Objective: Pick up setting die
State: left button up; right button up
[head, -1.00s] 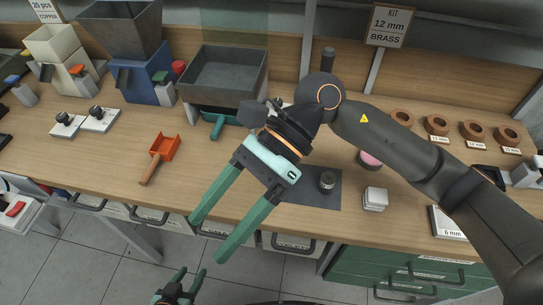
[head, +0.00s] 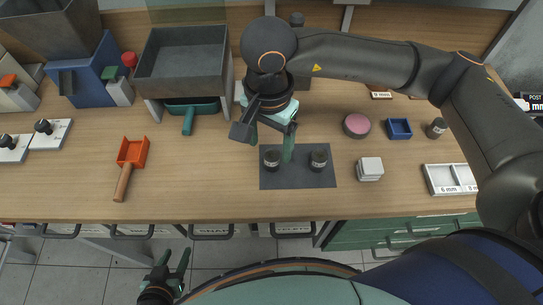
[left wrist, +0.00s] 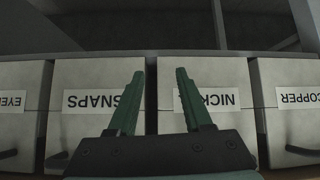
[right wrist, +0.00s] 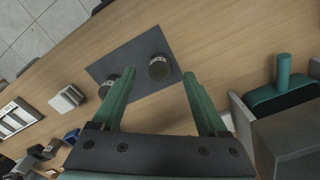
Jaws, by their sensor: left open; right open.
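Two dark, short cylinders stand upright on a dark grey mat (head: 297,181) at the bench front; I cannot tell which is the setting die. The left cylinder (head: 271,158) also shows in the right wrist view (right wrist: 159,66). The right cylinder (head: 318,160) shows there too (right wrist: 106,88), partly behind a finger. My right gripper (head: 270,152) is open and empty, pointing down above the mat near the left cylinder. My left gripper (head: 177,268) is open and empty below the bench front; its wrist view shows the fingers (left wrist: 162,85) facing labelled drawers.
A white block (head: 370,169), pink round pad (head: 357,125), blue tray (head: 398,128) and white compartment tray (head: 445,180) lie right of the mat. An orange scoop (head: 130,160) lies left. A grey bin (head: 183,62) stands behind. The bench between scoop and mat is clear.

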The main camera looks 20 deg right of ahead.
aim_at(272, 155)
jog(key=shift+w+d+f+p, duration=0.15)
jog(key=shift+f+p, duration=0.1)
jog(key=shift+f, duration=1.15)
jog(key=shift+w+d+f+p, duration=0.1)
jog(key=shift+d+f+p, duration=0.1)
jog(key=shift+f, duration=1.15)
jog(key=shift+c, duration=0.4)
grip_shut()
